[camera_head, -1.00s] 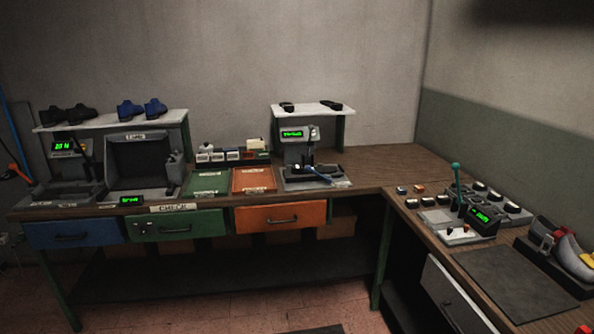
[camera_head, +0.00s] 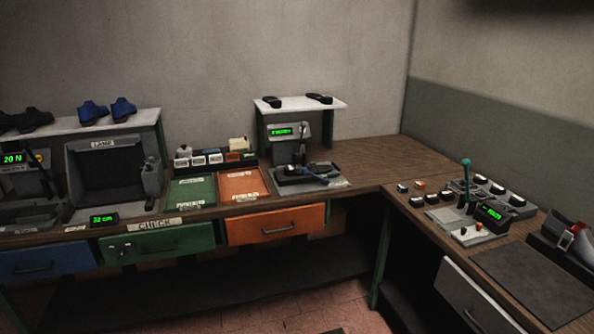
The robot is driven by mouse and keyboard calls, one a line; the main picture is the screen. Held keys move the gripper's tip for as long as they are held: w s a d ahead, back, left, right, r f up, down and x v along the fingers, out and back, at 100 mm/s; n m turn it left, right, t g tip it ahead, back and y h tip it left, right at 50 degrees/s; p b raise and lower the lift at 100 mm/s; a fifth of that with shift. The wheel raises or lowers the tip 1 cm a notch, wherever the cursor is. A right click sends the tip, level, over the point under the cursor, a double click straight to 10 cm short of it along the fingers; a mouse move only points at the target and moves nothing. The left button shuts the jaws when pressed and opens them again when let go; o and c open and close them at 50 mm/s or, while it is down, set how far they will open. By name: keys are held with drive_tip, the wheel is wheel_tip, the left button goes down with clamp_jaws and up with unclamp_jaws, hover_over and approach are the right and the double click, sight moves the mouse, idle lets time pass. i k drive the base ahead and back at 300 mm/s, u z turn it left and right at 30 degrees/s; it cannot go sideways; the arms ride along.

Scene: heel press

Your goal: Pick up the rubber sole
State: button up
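I cannot single out a rubber sole with certainty. Two small dark pieces, which may be soles or heels, lie on the white raised shelf (camera_head: 300,104) at the back: a left piece (camera_head: 272,102) and a right piece (camera_head: 319,99). Below the shelf a grey press-like machine (camera_head: 289,150) with a green display stands on the bench. A dark, flat, elongated item with some blue (camera_head: 305,174) lies at its base; it is too small to name. My gripper is not in view.
A long wooden bench (camera_head: 365,165) meets a right-hand bench with a green-lever device (camera_head: 466,184), a dark mat (camera_head: 535,280) and a clamped shoe (camera_head: 578,240). Blue shoes (camera_head: 108,110) stand on the left shelf. Green (camera_head: 190,190) and orange (camera_head: 240,185) trays lie mid-bench.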

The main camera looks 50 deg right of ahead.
sight(291, 170)
drive_tip(key=z, duration=0.2)
drive_tip(key=i, duration=0.7)
drive_tip(key=z, duration=0.65)
drive_tip(key=i, duration=0.45)
drive_tip(key=z, duration=0.15)
